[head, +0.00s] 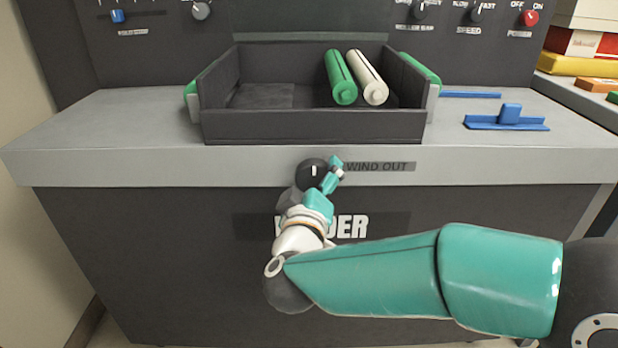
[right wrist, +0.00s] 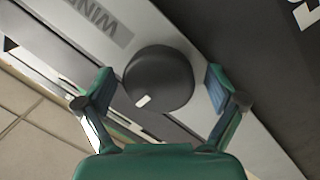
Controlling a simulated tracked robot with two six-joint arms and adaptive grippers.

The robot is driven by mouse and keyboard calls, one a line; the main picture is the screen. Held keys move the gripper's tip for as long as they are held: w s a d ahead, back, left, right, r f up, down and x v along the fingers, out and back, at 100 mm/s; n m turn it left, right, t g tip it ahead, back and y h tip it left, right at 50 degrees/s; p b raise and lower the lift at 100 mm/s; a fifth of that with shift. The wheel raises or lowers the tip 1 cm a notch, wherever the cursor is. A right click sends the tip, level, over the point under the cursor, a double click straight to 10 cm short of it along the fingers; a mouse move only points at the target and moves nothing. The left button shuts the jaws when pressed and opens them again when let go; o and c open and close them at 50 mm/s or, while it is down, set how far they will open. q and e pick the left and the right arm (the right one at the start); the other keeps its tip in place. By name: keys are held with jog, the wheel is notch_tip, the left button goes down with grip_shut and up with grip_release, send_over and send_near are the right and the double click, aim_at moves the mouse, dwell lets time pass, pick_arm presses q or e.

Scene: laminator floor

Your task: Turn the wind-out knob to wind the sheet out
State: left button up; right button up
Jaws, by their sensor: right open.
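The wind-out knob (head: 311,173) is a dark round knob with a white mark, on the grey front edge of the machine beside the "WIND OUT" label (head: 380,167). In the right wrist view the knob (right wrist: 158,78) lies between the two teal fingers, with a gap to each side. My right gripper (right wrist: 160,92) is open around or just short of the knob; I cannot tell how deep the fingers reach. In the head view the right gripper (head: 325,173) partly covers the knob's right side. My left gripper is not in view. No sheet is clearly visible.
A dark open tray (head: 310,127) on the machine top holds a green roll (head: 341,78) and a white roll (head: 367,77). A blue guide (head: 507,119) lies to the right. Control knobs and a red power knob (head: 529,18) are on the back panel. Boxes stand at far right.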

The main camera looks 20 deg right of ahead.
jog(key=shift+w, duration=0.15)
jog(key=c, duration=1.1)
jog(key=shift+c, duration=0.2)
